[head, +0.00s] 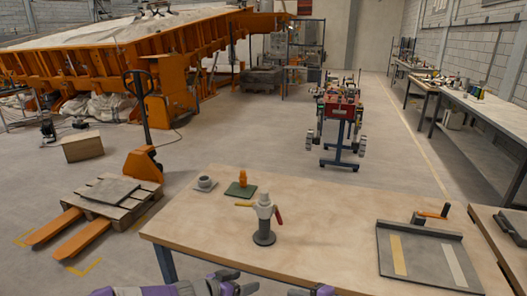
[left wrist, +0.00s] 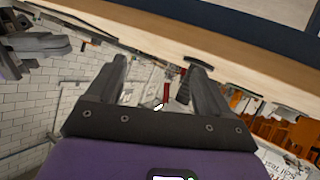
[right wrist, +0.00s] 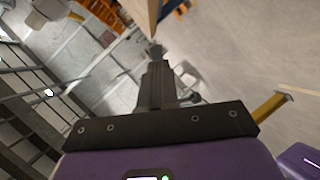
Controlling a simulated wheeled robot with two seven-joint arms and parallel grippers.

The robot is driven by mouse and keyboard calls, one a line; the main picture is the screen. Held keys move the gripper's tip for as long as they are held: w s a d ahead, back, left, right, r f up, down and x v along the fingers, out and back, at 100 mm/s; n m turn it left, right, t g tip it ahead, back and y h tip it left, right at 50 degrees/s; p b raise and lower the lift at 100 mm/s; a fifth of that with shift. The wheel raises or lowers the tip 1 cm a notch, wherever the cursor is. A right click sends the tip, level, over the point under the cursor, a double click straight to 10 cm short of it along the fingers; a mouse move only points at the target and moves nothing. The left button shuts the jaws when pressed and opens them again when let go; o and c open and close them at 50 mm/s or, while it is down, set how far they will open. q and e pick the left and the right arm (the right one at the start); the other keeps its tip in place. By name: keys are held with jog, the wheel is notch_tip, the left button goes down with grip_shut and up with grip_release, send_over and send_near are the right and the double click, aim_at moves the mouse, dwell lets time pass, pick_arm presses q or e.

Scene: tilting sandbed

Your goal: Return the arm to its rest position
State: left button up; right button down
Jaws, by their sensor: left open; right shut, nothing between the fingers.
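My left gripper (head: 245,281) shows at the bottom edge of the head view, low at the near edge of the workbench (head: 340,207). In the left wrist view its two dark fingers (left wrist: 160,72) stand apart with nothing held between them. Part of what looks like my right gripper (head: 318,291) shows at the bottom edge of the head view, mostly cut off. In the right wrist view its fingers (right wrist: 157,68) are together and hold nothing. Both grippers look apart from the objects on the bench.
A pallet truck (head: 142,163) stands left. The bench's middle right is clear.

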pick_arm(q)
jog(key=s+d+f+n+g+y+p, duration=0.1)
jog(key=s+f+n+g+y, duration=0.3)
jog(key=s+f, duration=0.9)
pick_arm(e)
jog(key=s+a+f+m+g+h, duration=0.1)
jog(key=s+a+f+m+g, duration=0.25)
jog(key=s+f+m, duration=0.3)
jog(key=s+a+f+m+g+h, duration=0.1)
jog(key=s+a+f+m+g, duration=0.1)
jog(key=s+a+f+m, duration=0.5)
pick_arm(q)
jog(key=s+a+f+n+g+p, duration=0.1)
jog(key=s+a+f+n+g, duration=0.1)
jog(key=s+f, duration=0.3)
jog(key=s+a+f+n+g+y, duration=0.1)
jog(key=s+a+f+n+g, duration=0.1)
jog(key=s, duration=1)
notch_tip(320, 180, down, 3)
jog(key=shift+s+r+n+p, duration=0.1)
jog(key=shift+s+n+p, duration=0.25)
jog(key=shift+n, duration=0.35)
pick_arm(e)
jog(key=s+d+f+m+g+h, duration=0.2)
jog(key=s+d+f+m+h, duration=0.3)
jog(key=s+d+f+m, duration=0.5)
jog(key=s+d+m, duration=0.1)
jog(key=m, duration=0.1)
jog(key=shift+s+f+m, duration=0.15)
jog(key=shift+f+m, duration=0.2)
